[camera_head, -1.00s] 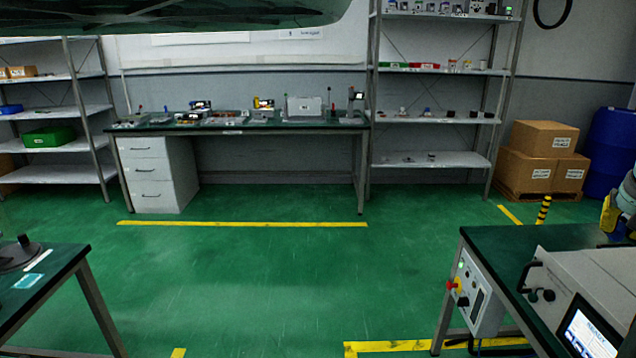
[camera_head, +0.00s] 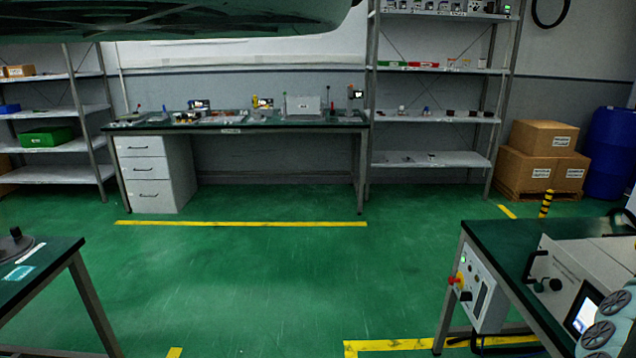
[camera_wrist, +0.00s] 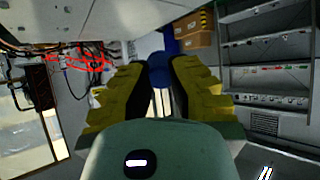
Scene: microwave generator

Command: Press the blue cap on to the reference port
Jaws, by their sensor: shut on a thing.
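In the wrist view, the yellow and black fingers of my gripper (camera_wrist: 158,85) are shut on a round blue piece, which looks like the blue cap (camera_wrist: 159,69). The cap sits between the fingertips, and its lower part is hidden by the fingers. My gripper is out of the head view. The reference port cannot be made out in either view. The grey bench instrument (camera_head: 575,268) with a lit screen stands on the green-topped bench at the right of the head view.
In the wrist view, red and black wiring (camera_wrist: 90,62) lies at the left, close to pale panels. The control box (camera_head: 478,290) with a red knob hangs on the right bench's side. A blue barrel (camera_head: 607,155) and cartons (camera_head: 540,165) stand behind. The green floor between benches is clear.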

